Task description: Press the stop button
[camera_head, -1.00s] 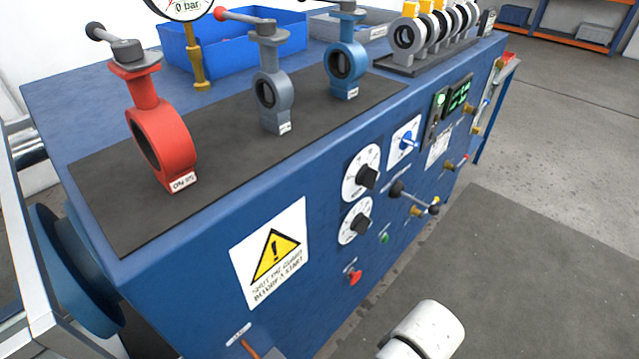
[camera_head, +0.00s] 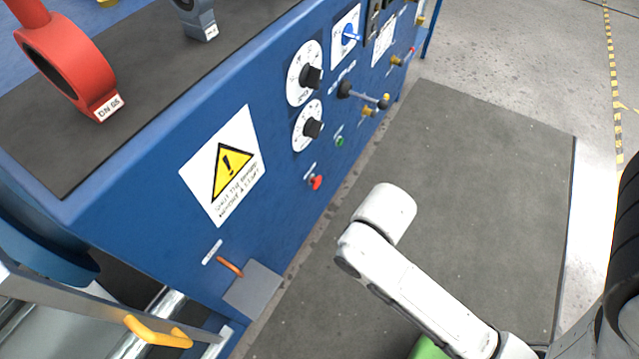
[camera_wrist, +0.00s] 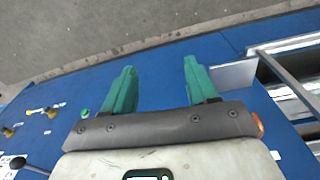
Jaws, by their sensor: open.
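The stop button (camera_head: 316,182) is a small red knob low on the front of the blue bench, below a small label. A green button (camera_head: 339,141) sits up and to the right of it, and also shows in the wrist view (camera_wrist: 85,113). My gripper (camera_wrist: 159,66) has two green fingers spread wide apart with nothing between them. It is in front of the blue panel. The red button does not show in the wrist view. In the head view my white arm is right of the panel, and the gripper's fingers cannot be made out.
A warning sign (camera_head: 223,165), two dials (camera_head: 304,73) (camera_head: 307,126) and a black-knobbed lever (camera_head: 362,95) are on the panel. An orange handle (camera_head: 230,266) and a grey plate (camera_head: 254,290) are at its lower left.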

